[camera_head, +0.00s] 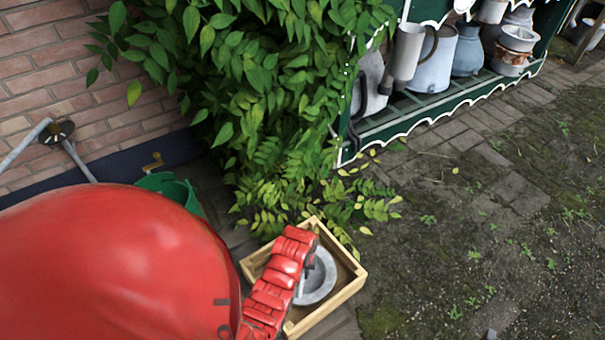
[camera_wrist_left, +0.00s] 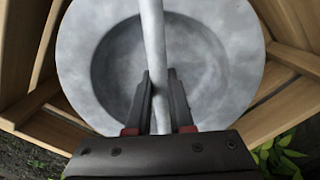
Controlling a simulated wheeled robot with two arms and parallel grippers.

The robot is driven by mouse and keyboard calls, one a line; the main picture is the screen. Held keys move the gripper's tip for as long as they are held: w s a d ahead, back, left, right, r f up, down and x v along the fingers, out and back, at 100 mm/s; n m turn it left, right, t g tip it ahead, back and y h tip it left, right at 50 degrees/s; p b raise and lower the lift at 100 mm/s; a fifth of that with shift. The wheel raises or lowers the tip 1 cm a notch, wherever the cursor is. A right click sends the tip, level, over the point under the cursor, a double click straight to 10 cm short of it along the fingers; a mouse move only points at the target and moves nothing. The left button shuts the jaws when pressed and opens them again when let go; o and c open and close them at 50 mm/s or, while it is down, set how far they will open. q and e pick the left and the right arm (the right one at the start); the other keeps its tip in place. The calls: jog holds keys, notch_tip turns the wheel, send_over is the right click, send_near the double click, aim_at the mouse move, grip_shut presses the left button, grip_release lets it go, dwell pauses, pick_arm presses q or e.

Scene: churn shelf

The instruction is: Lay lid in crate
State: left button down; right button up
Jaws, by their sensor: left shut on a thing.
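The round grey metal lid (camera_head: 327,270) shows over the inside of the wooden crate (camera_head: 331,309) in the head view. It also fills much of the left wrist view (camera_wrist_left: 78,65), with its bar handle (camera_wrist_left: 153,35) crossing the middle. My left gripper (camera_head: 302,285) is above the lid, and in the left wrist view its two dark fingers (camera_wrist_left: 160,88) are closed on the handle. Wooden crate slats (camera_wrist_left: 36,104) show around the lid. I cannot tell whether the lid touches the crate floor. My right gripper is not in view.
A leafy bush (camera_head: 265,90) stands behind the crate, its low leaves near the crate's back edge. A green container (camera_head: 172,188) is behind my red arm. A green shelf (camera_head: 430,112) holds several metal churns. Open paving (camera_head: 480,230) lies to the right.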

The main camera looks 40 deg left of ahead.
pick_arm(q)
jog(key=shift+r, duration=0.1)
jog(key=c, duration=0.8)
grip_release()
